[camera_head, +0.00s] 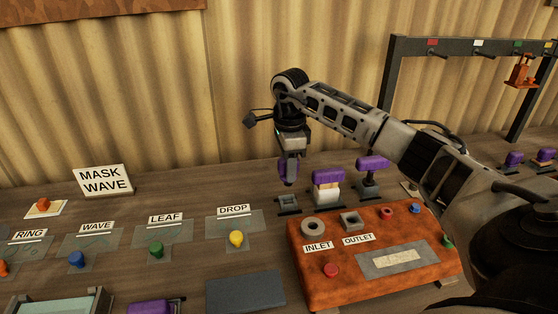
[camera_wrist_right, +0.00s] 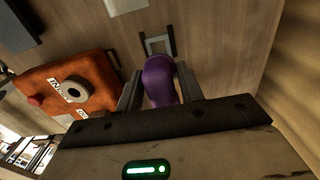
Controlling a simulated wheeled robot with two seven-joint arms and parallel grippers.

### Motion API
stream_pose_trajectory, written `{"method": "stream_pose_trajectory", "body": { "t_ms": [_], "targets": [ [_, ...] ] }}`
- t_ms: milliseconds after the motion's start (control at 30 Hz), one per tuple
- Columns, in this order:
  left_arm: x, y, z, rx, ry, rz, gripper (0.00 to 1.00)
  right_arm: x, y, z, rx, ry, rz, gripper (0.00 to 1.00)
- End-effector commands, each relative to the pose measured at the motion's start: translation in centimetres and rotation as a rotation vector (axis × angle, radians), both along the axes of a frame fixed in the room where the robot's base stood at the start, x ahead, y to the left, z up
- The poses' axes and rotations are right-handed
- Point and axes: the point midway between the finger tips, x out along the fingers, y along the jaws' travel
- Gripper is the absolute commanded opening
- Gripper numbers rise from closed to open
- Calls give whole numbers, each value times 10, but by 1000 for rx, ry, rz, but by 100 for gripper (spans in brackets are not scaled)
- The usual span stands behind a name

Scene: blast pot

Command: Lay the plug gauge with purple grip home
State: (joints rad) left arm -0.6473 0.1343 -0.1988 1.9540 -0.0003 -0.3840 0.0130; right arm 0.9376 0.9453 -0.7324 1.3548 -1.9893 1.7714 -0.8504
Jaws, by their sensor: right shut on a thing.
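My right gripper (camera_head: 290,160) points down, shut on the purple grip of the plug gauge (camera_head: 288,174). The gauge hangs upright in the head view, above a small dark square holder (camera_head: 288,204) on the bench. In the right wrist view the purple grip (camera_wrist_right: 160,84) sits between the two fingers of the right gripper (camera_wrist_right: 159,92). The square holder (camera_wrist_right: 158,44) shows just beyond the grip, its opening partly visible. The gauge's lower end is hidden behind the grip there. I cannot tell the exact gap to the holder. My left gripper is not in view.
An orange panel (camera_head: 345,285) with INLET (camera_head: 313,228) and OUTLET (camera_head: 351,220) fittings lies in front. Right of the holder stand a purple-topped tool with a white roller (camera_head: 328,190) and another purple-handled tool (camera_head: 372,166). A dark rack (camera_head: 455,47) stands behind at right.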

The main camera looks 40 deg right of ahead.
Motion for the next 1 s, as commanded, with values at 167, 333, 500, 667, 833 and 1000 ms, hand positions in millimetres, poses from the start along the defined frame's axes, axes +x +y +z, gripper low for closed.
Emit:
{"method": "stream_pose_trajectory", "body": {
  "t_ms": [167, 333, 500, 667, 833, 1000],
  "targets": [
    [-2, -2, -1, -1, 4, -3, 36, 0, 0, 0, 0, -1, 1, 16],
    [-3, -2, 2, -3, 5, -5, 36, 1, 1, 1, 0, -2, 2, 16],
    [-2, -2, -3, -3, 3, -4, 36, 1, 1, -7, 0, -2, 2, 16],
    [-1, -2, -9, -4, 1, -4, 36, 0, 1, -22, 0, 0, 2, 16],
    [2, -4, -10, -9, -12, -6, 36, 0, 1, -38, 0, -1, 3, 16],
    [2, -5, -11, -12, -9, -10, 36, 0, 1, -45, 0, -1, 3, 16]
  ]
}}
